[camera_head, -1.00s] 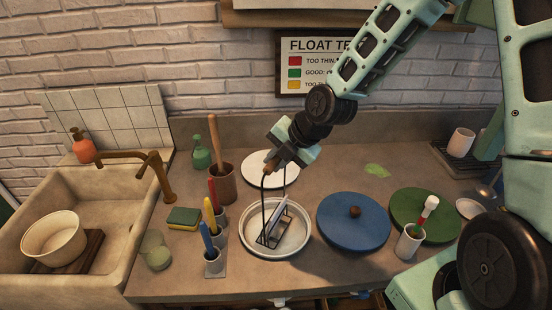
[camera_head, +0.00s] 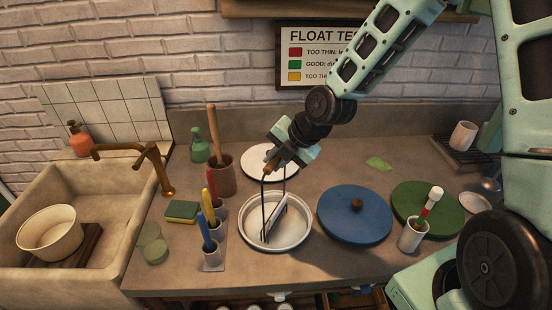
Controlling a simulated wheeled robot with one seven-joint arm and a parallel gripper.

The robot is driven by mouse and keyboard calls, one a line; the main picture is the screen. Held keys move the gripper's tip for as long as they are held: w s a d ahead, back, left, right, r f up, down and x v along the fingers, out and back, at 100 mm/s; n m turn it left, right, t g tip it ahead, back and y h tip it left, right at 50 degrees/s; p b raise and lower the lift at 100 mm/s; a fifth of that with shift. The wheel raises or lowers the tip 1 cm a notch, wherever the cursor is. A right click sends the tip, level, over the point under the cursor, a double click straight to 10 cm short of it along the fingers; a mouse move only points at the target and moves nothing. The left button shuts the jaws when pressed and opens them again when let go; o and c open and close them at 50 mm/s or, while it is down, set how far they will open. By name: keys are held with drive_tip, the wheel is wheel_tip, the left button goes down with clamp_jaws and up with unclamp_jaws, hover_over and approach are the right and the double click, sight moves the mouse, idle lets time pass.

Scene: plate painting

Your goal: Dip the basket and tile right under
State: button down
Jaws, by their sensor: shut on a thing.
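My gripper (camera_head: 273,167) is shut on the tall wire handle of the basket (camera_head: 264,216), above the round white-rimmed basin (camera_head: 245,236). The basket hangs upright inside the basin's rim. A pale tile (camera_head: 276,216) leans in it at a slant, its upper part in sight. The basket's lower frame is mostly lost in the pale contents of the basin. I cannot tell whether it touches the bottom.
A blue lid (camera_head: 354,222) and a green lid (camera_head: 425,205) lie right of the basin. Brushes stand in cups (camera_head: 211,259) close on its left. A white disc (camera_head: 268,155) lies behind. The sink (camera_head: 90,200) is at far left.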

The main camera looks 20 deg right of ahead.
wheel_tip(320, 180, down, 12)
drive_tip(key=b, duration=0.9)
drive_tip(key=shift+r+b, duration=0.2)
drive_tip(key=shift+b, duration=0.1)
idle(0.8)
drive_tip(key=shift+f, duration=0.2)
idle(0.5)
drive_tip(key=shift+r, duration=0.1)
idle(2.5)
